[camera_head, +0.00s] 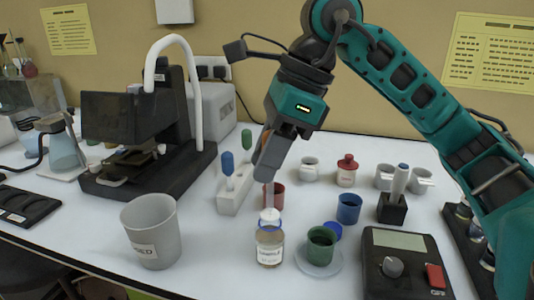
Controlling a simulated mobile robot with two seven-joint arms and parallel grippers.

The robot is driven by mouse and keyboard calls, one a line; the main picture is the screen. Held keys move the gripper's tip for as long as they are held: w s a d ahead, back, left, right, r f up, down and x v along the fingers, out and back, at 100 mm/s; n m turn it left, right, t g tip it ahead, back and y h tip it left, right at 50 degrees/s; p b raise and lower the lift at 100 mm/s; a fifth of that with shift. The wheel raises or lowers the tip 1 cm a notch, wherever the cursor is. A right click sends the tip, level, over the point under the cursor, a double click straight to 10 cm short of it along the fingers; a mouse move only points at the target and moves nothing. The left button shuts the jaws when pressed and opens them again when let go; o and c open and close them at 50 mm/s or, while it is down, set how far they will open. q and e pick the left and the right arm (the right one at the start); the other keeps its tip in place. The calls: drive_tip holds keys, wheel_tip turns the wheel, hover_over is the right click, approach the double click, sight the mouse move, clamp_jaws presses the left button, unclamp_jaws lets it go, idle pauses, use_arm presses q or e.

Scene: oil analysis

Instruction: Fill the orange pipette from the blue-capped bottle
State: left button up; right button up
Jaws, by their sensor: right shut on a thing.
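The small clear bottle (269,248) stands upright at the front middle of the table, with a label and a blue ring around its neck. A blue cap (332,231) appears to lie apart from it, behind the green cup. My right gripper (268,172) is above the bottle, shut on a pipette. Only the pale, see-through stem (268,197) of the pipette shows below the fingers, pointing down at the bottle mouth. I cannot tell whether the tip is inside the neck. My left gripper is not in view.
A white rack (234,194) with blue and green pipettes stands close left of my gripper. A grey waste cup (151,232) is at left front. A green cup (321,246) on a dish, a blue cup (348,209) and a scale (403,265) are to the right.

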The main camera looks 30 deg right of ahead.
drive_tip(key=shift+f+b, duration=0.5)
drive_tip(key=shift+f, duration=0.2)
drive_tip(key=shift+f, duration=0.1)
drive_tip(key=shift+f+b, duration=0.35)
drive_tip(key=shift+b, duration=0.05)
drive_tip(key=shift+f+b, duration=1.2)
drive_tip(key=shift+f, duration=0.2)
